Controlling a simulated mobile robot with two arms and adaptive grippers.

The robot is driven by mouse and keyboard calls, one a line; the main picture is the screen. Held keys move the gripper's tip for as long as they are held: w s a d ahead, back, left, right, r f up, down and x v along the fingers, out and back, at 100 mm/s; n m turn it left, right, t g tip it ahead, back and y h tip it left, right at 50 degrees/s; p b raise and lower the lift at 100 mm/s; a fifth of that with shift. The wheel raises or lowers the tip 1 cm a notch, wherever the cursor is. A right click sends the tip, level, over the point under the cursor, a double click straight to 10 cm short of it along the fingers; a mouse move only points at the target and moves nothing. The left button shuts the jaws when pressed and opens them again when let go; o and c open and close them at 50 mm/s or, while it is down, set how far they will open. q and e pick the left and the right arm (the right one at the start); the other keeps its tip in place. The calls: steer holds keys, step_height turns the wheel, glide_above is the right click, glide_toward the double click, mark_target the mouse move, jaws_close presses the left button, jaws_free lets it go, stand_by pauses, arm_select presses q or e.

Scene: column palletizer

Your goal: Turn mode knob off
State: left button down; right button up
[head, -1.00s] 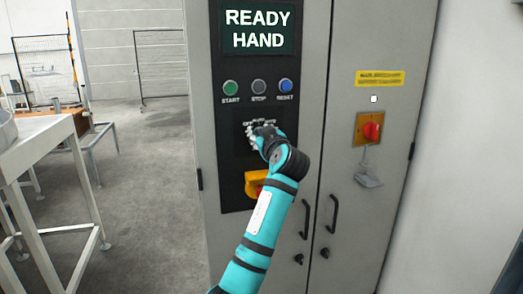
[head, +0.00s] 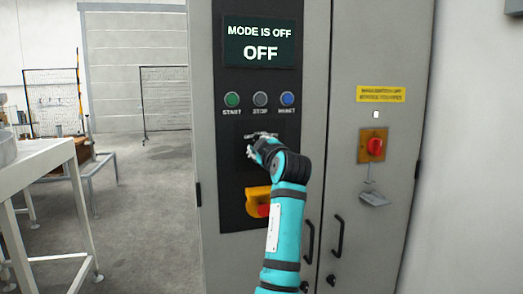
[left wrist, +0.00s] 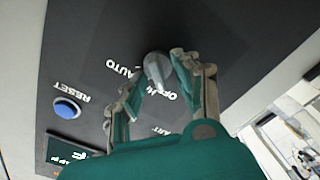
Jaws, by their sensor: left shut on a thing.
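The mode knob (left wrist: 157,70) is a grey knob on the dark control panel (head: 229,178). In the left wrist view it sits between the fingers of my left gripper (left wrist: 158,66), which is shut on it. Labels such as AUTO are printed around the knob, upside down or tilted in that view. In the head view my left gripper (head: 256,147) is at the panel and hides the knob. The display (head: 260,42) above reads "MODE IS OFF" and "OFF". My right gripper is in neither view.
Green start (head: 232,99), grey stop (head: 260,99) and blue reset (head: 287,99) buttons are above the knob. A yellow-housed red switch (head: 258,202) is just below. A red rotary switch (head: 375,146) is on the right door. A table (head: 50,156) stands left.

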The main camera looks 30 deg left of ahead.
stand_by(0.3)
arm_select(q)
steer(key=c, duration=1.1)
jaws_free()
steer(key=shift+o, duration=0.2)
steer(key=v, duration=1.2)
